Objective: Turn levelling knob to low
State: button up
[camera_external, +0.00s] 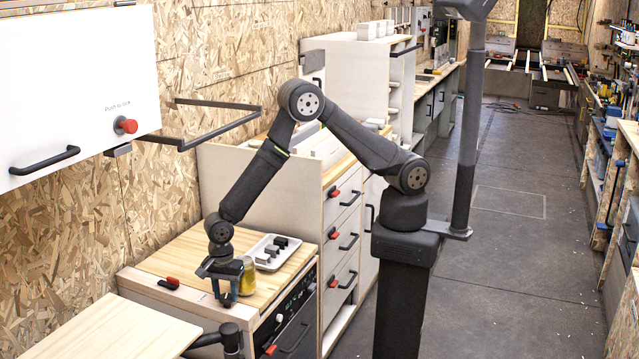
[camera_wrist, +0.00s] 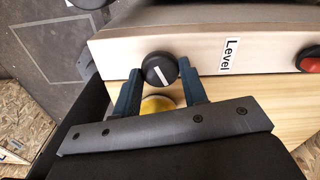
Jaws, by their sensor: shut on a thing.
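The levelling knob (camera_wrist: 159,69) is a round black knob with a white line, on a pale panel edge beside a "Level" label (camera_wrist: 229,55). Its line runs slanted in the wrist view. No mark for low can be read. My gripper (camera_wrist: 161,68) has one blue finger on each side of the knob and is shut on it.
A yellow jar (camera_external: 247,277) stands close beside my gripper; its yellow top (camera_wrist: 157,104) shows between the fingers. A white tray (camera_external: 268,258) with dark and grey blocks lies behind it. A red latch (camera_external: 169,283) sits to the left. A wooden board (camera_external: 110,330) is in front.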

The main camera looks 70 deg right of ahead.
aim_at(226, 297)
jog(key=n, duration=0.6)
dwell(0.6)
jog(key=o, duration=1)
jog(key=shift+r, duration=0.15)
notch_tip(226, 297, up, 17)
jog(key=shift+r, duration=0.1)
